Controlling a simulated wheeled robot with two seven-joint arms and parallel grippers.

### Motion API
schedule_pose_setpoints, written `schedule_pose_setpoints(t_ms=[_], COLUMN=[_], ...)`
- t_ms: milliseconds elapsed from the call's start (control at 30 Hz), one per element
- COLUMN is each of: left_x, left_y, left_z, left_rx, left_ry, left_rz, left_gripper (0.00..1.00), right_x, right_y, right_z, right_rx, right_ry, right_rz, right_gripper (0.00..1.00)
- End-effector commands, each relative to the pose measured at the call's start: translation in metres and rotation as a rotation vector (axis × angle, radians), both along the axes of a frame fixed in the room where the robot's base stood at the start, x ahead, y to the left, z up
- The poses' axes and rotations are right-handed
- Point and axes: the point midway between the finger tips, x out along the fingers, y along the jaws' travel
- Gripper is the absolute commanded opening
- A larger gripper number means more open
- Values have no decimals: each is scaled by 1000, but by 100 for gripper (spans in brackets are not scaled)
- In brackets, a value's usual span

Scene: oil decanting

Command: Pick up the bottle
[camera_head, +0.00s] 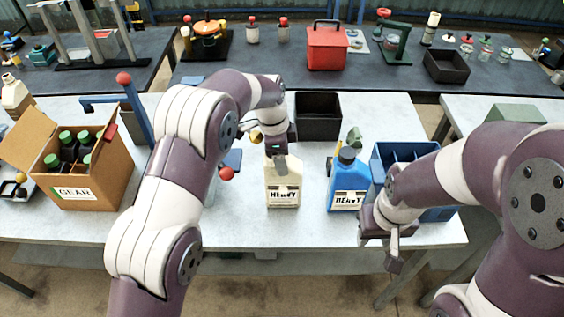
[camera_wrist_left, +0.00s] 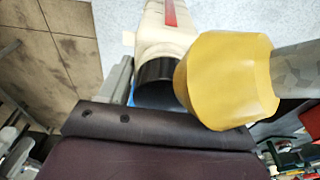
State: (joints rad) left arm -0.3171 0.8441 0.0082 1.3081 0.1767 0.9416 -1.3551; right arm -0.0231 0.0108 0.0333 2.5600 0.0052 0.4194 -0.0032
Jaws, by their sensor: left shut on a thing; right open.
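A cream bottle (camera_head: 283,192) with a "HEAVY" label is upright at the middle of the near table. My left gripper (camera_head: 279,164) is shut on its upper part and covers its top. I cannot tell whether its base touches the table. In the left wrist view, the cream bottle (camera_wrist_left: 165,35) shows beside a dark neck or cap, partly behind a yellow cone-shaped piece. My right gripper (camera_head: 381,249) is open and empty in front of the table's front edge.
A blue divided crate (camera_head: 378,165) stands right of the blue bottle, partly behind my right arm. A black bin (camera_head: 318,118) is behind the bottles. A cardboard "GEAR" box (camera_head: 110,180) with green-capped bottles stands at the left. A red-knobbed blue stand (camera_head: 138,115) is beside it.

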Motion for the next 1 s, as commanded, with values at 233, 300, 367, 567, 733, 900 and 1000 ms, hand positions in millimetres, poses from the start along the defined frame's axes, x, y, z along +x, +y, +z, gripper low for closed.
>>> schedule_pose_setpoints(t_ms=[233,300,367,567,733,900,1000], left_x=[1,1,1,-9,-26,-57,-82], left_y=[0,0,0,-1,0,-1,-1], left_z=[26,32,35,33,32,30,29], left_rx=[-2,-2,-2,-2,-2,-2,-2], left_ry=[-4,-4,-4,-5,-5,-4,-4], left_rz=[1,1,1,0,1,-1,-2], left_gripper=[0,0,0,0,0,0,0], right_x=[0,0,0,0,0,0,0], right_y=[0,0,0,0,0,0,0], right_z=[16,21,25,17,9,-4,-14], right_rx=[0,0,0,0,0,0,0], right_ry=[0,0,0,0,0,0,0], right_rz=[0,0,0,0,0,0,0], right_gripper=[43,43,43,43,43,43,43])
